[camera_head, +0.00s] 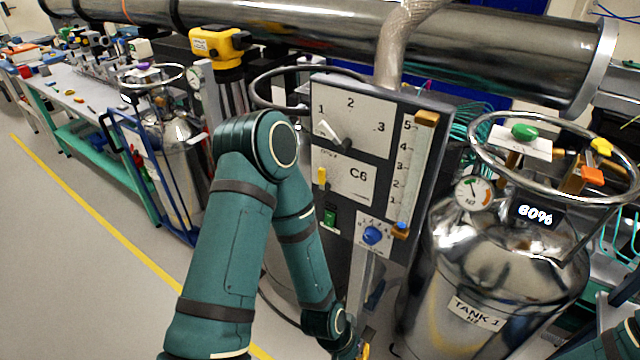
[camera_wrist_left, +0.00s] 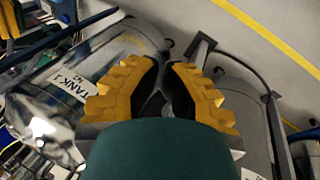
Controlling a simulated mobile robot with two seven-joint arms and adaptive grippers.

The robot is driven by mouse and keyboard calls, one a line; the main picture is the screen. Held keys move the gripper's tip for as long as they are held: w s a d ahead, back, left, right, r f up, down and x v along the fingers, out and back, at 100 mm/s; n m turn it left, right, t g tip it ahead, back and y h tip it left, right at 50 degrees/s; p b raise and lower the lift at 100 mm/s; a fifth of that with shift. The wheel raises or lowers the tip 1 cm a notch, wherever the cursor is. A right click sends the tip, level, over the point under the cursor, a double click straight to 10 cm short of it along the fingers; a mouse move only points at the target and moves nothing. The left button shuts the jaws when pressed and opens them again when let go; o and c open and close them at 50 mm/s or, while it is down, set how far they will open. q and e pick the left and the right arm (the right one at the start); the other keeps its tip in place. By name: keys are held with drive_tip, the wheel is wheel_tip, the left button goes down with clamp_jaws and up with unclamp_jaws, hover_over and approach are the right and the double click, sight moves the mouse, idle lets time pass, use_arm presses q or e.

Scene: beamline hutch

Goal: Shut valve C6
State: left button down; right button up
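A grey panel labelled C6 (camera_head: 358,175) stands upright in the middle of the head view. Its upper plate carries a dial marked 1, 2, 3 with a white pointer lever (camera_head: 330,132) slanting up-left towards 1. Below are a small yellow lever (camera_head: 322,178), a green switch (camera_head: 330,216) and a blue knob (camera_head: 373,235). A vertical scale (camera_head: 412,170) runs along the right side. My left arm reaches down in front of the panel's lower left. My left gripper (camera_wrist_left: 165,75), with yellow-backed fingers, is open and empty, low beside the tank. My right gripper is out of view.
A shiny tank labelled TANK 1 (camera_head: 475,312) with a ring rail and gauge stands right of the panel. Another tank (camera_head: 180,150) with a blue frame stands left. A large metal pipe (camera_head: 480,50) crosses behind. Clear floor (camera_head: 70,270) lies at left.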

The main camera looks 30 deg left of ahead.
use_arm(q)
drive_tip(key=c, duration=1.1)
unclamp_jaws()
drive_tip(key=shift+w, duration=0.1)
drive_tip(key=shift+o, duration=0.9)
drive_tip(key=w+a+r+t+p, duration=0.2)
drive_tip(key=w+a+r+t, duration=0.2)
drive_tip(key=w+a+r, duration=0.1)
drive_tip(key=shift+w+a, duration=0.15)
drive_tip(key=shift+w, duration=0.15)
drive_tip(key=m+t+y+p, duration=0.1)
drive_tip(key=m+t+y, duration=0.15)
drive_tip(key=t, duration=0.95)
approach(321, 176)
drive_tip(key=w, duration=0.7)
drive_tip(key=w+p, duration=0.1)
drive_tip(key=w, duration=0.2)
drive_tip(key=shift+w+d+f, duration=0.1)
drive_tip(key=shift+w+d, duration=0.2)
drive_tip(key=shift+o, duration=0.3)
clamp_jaws()
